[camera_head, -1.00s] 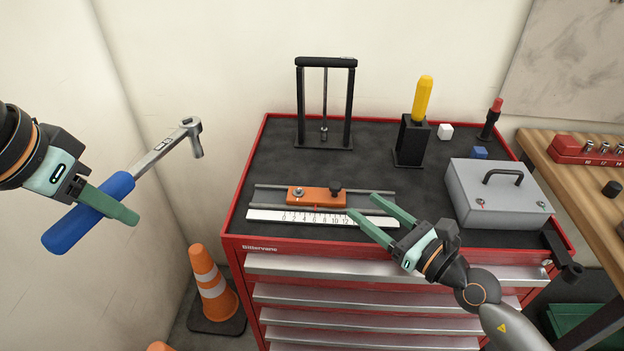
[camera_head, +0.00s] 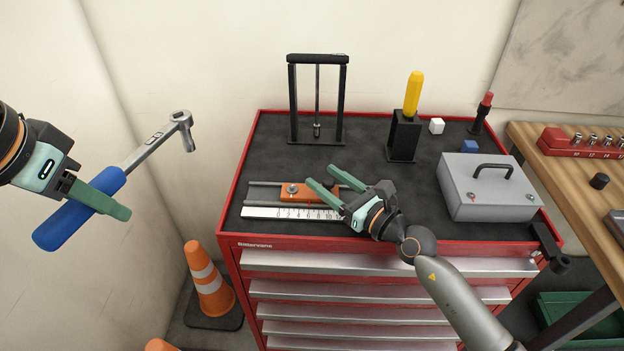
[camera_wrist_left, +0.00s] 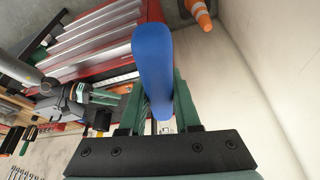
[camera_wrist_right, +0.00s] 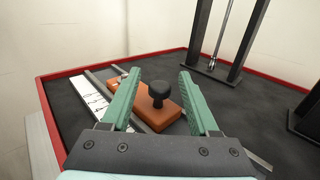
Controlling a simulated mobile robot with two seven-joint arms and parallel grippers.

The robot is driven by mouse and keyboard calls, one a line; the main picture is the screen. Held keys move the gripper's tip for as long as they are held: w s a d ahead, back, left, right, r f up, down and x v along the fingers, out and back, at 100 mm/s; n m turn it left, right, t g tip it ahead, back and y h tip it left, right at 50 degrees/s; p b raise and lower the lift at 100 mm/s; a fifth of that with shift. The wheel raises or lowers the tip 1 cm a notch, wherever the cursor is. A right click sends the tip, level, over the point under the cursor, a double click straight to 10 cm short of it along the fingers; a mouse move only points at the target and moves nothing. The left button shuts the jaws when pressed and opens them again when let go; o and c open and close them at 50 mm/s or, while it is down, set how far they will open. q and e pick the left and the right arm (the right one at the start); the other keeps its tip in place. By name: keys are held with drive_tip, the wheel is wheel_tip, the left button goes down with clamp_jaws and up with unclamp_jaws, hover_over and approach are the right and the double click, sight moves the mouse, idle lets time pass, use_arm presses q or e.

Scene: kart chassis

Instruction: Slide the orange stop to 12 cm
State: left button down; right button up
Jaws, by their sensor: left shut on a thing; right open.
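The orange stop (camera_head: 297,193) sits on its rail on the cabinet top, behind a white ruler (camera_head: 280,213) with printed numbers. My right gripper (camera_head: 322,183) is open over the right end of the stop. In the right wrist view, the stop (camera_wrist_right: 150,115) with its black knob (camera_wrist_right: 158,92) shows between the two open fingers. The fingers appear apart from the knob. The arm hides the ruler's right end, and I cannot read the stop's position. My left gripper (camera_head: 98,198) is shut on the blue handle of a ratchet wrench (camera_head: 68,222), held in the air left of the cabinet.
A black frame (camera_head: 318,95) stands behind the rail. A black holder with a yellow-handled tool (camera_head: 413,95), a white cube (camera_head: 437,126), a blue cube (camera_head: 469,147) and a grey case (camera_head: 488,190) stand to the right. A traffic cone (camera_head: 208,280) stands left of the cabinet.

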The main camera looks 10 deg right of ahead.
clamp_jaws()
drive_tip(key=shift+d, duration=0.1)
idle(1.2)
